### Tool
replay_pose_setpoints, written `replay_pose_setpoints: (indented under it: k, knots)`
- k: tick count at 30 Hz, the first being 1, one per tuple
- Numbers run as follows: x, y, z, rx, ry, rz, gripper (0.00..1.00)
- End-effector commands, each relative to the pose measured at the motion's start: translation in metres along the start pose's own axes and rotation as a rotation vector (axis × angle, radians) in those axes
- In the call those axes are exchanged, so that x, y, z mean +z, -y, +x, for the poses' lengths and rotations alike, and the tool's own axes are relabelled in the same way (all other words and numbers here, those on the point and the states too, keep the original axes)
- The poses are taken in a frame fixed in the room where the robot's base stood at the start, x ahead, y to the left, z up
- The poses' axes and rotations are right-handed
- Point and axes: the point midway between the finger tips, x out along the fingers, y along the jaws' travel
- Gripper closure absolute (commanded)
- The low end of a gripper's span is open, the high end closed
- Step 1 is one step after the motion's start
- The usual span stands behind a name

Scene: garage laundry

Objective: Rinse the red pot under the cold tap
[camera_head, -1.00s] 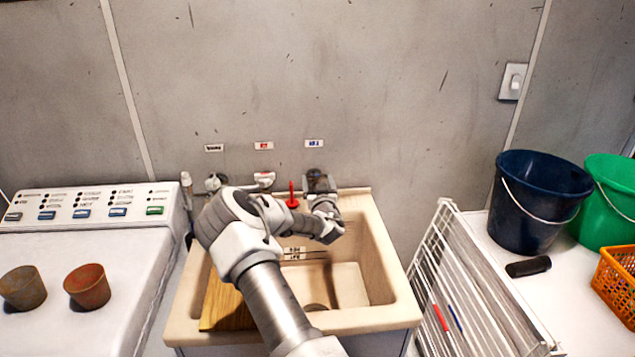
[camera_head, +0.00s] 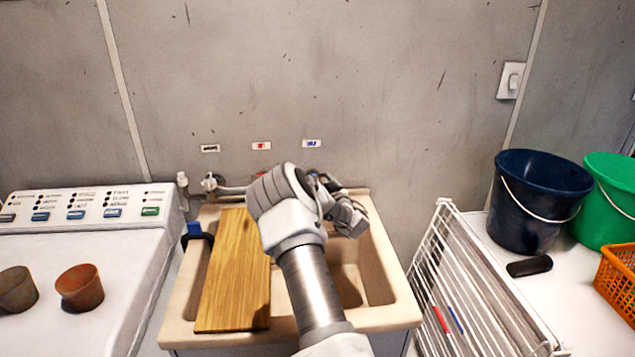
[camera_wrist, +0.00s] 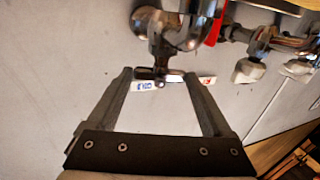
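The red pot (camera_head: 80,288) stands upright on the white machine at left, beside a brown pot (camera_head: 17,290). My gripper (camera_head: 343,207) is over the back right of the sink (camera_head: 388,318), near the wall taps. In the wrist view my gripper (camera_wrist: 160,77) has its fingers wide apart, with no pot between them. The cold tap (camera_wrist: 158,30) is just beyond the fingertips. Its dark crossbar (camera_wrist: 163,72) lines up with the gap; I cannot tell if the fingers touch it. In the head view my arm mostly hides this tap, below the blue label (camera_head: 312,143).
A wooden board (camera_head: 235,275) lies across the sink's left side. A white rack (camera_head: 455,260) stands right of the sink. Dark blue (camera_head: 535,205) and green (camera_head: 612,195) buckets and an orange basket (camera_head: 618,280) are farther right. A red lever (camera_wrist: 215,25) is near the cold tap.

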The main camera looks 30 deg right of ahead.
Motion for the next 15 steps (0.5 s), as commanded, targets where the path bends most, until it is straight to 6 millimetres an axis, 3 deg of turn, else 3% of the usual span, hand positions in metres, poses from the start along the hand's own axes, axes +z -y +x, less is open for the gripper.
replay_pose_setpoints:
  k: [2,11,15]
  knots:
    - [-0.001,0.0,0.0,0.0,-0.001,0.0,0.0]
    - [0.0,0.0,-0.002,0.001,-0.001,0.0,0.0]
    - [-0.001,-0.001,-0.013,0.003,-0.001,0.001,0.0]
